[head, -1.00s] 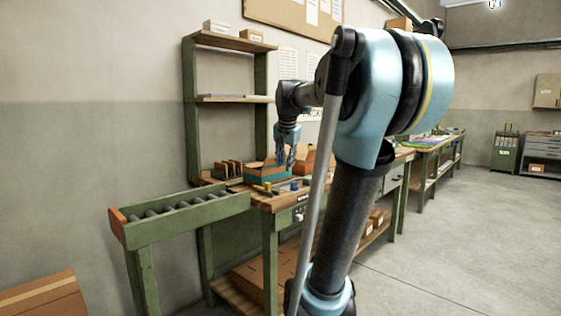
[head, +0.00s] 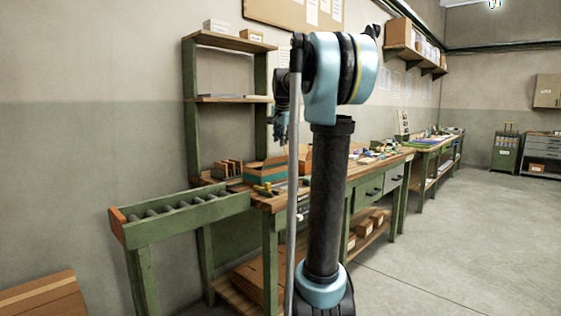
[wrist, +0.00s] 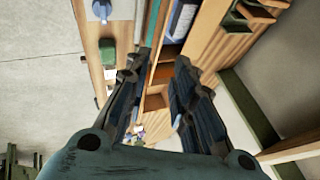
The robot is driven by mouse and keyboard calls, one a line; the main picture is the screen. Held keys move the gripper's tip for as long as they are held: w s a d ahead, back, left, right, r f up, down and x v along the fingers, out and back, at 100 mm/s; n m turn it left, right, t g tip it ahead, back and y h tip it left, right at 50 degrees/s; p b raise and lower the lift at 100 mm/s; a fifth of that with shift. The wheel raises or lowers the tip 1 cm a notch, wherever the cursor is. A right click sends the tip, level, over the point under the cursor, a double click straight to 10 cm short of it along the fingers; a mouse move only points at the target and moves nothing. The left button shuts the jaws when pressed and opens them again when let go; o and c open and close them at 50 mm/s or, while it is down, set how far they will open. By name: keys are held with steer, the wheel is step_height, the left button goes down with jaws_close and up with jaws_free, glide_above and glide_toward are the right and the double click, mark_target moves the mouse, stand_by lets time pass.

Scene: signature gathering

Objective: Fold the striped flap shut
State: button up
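An open cardboard box with a teal side (head: 258,177) stands on the workbench (head: 270,204), partly behind my arm. Brown flaps stick up around it. I cannot make out stripes on any flap in the head view. In the wrist view a box interior (wrist: 163,74) shows between my fingers, with a teal strip and a grey ribbed panel (wrist: 181,22) above it; I cannot tell if that panel is the striped flap. My gripper (head: 280,137) hangs above the box, clear of it. In the wrist view my gripper (wrist: 155,68) has its fingers apart, with nothing between them.
A roller conveyor (head: 180,214) joins the bench at the left. A shelf rack (head: 190,110) stands behind it. Small brown dividers (head: 228,168) and a yellow item (head: 264,189) lie near the box. The floor on the right is clear.

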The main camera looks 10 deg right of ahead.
mark_target(281, 157)
steer(key=x, duration=1.2)
steer(key=shift+f, duration=0.15)
steer(key=shift+c, duration=0.3)
jaws_close()
